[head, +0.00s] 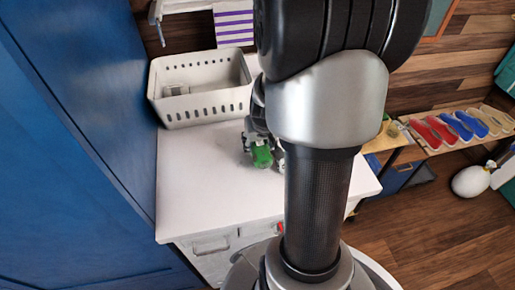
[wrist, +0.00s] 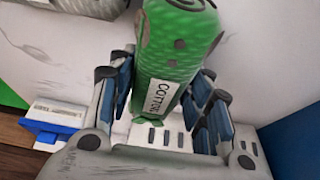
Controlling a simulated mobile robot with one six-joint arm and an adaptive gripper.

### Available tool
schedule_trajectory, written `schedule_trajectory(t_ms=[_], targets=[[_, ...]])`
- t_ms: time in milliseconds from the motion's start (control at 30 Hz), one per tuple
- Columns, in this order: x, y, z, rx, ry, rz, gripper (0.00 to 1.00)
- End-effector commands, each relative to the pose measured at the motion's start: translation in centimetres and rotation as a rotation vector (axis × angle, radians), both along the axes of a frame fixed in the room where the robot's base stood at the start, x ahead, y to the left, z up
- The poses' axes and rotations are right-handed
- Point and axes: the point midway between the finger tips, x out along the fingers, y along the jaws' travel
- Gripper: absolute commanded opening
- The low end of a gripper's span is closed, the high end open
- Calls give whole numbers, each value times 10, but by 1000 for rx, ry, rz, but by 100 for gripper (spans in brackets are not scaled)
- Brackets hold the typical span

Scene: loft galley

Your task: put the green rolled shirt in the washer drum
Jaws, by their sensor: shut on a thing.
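The green rolled shirt (head: 262,156) is in my gripper (head: 264,148), over the white counter top in the head view. In the wrist view the shirt (wrist: 180,50) is a green roll with a white label reading "COTTON". It stands between the blue-padded fingers of my gripper (wrist: 162,88), which are shut on it. I cannot tell whether the shirt touches the counter. My arm hides part of the gripper and the counter's right side. I cannot make out the washer drum in either view.
A white perforated basket (head: 205,112) stands at the back left of the white counter (head: 205,200). A tall blue panel (head: 75,130) borders the left side. The counter's front left is clear.

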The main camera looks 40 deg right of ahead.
Motion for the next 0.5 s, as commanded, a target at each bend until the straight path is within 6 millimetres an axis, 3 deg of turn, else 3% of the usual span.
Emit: schedule_trajectory(t_ms=[33,100,500], targets=[[-1,0,-15,2,2,1,14],[-1,0,-23,2,3,0,14],[0,0,-26,0,0,1,14]])
